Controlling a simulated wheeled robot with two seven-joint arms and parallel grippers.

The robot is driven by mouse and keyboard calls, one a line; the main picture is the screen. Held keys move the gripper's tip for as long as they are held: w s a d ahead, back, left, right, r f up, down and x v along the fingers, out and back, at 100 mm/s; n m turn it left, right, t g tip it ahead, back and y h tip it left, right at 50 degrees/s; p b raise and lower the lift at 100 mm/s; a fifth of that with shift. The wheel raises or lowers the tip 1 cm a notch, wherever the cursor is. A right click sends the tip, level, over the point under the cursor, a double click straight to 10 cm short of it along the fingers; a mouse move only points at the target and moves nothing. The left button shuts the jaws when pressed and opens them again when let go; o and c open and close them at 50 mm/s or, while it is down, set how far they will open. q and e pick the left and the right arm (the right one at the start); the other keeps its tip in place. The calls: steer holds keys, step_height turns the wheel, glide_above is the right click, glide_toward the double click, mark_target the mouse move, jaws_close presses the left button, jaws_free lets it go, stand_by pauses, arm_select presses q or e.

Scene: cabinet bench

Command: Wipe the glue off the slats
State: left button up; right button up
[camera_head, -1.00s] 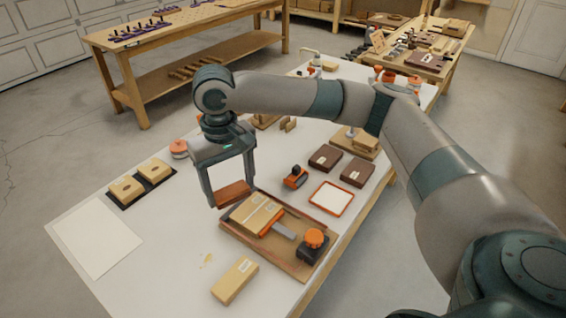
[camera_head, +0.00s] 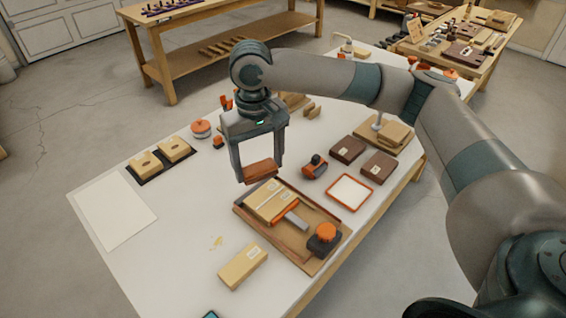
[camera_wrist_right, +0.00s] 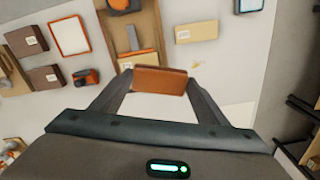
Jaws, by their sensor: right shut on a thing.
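My right gripper (camera_head: 261,172) is shut on a reddish-brown block (camera_head: 262,171), which also shows between the fingers in the right wrist view (camera_wrist_right: 160,80). The block is held just behind the pale wooden slats (camera_head: 268,201), seemingly above the table. The slats lie side by side in a brown wooden tray (camera_head: 304,262), with an orange-and-grey clamp (camera_head: 287,213) across their near end. In the right wrist view the slats (camera_wrist_right: 138,60) are partly hidden behind the block. Glue on the slats is too small to tell. My left gripper is not in view.
An orange-knobbed dark tool (camera_head: 324,238) sits at the tray's right end. A loose wood block (camera_head: 243,266) and a yellowish smear (camera_head: 217,242) are on the white table in front. An orange-rimmed tray (camera_head: 349,192) and dark boxes (camera_head: 348,149) stand right.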

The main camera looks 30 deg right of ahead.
steer(key=shift+w+f+n+p, duration=0.15)
steer(key=shift+w+n+p, duration=0.8)
steer(key=shift+n, duration=0.25)
steer(key=w+d+f+n+p, duration=0.3)
steer(key=d+f+n+p, duration=0.2)
steer(key=n, duration=0.4)
steer(key=w+d+f+n+p, duration=0.3)
steer(key=d+f+n+p, duration=0.2)
steer(key=n, duration=0.5)
step_height(320, 180, down, 2)
steer(key=shift+w+d+f, duration=0.1)
steer(key=shift+w+d, duration=0.2)
steer(key=shift+w, duration=0.05)
steer(key=shift+f, duration=0.1)
steer(key=shift+f+b, duration=2.5)
steer(key=shift+f, duration=0.2)
steer(key=shift+p, duration=0.35)
steer(key=shift+f, duration=0.7)
steer(key=shift+s+a, duration=0.1)
steer(key=shift+a, duration=0.1)
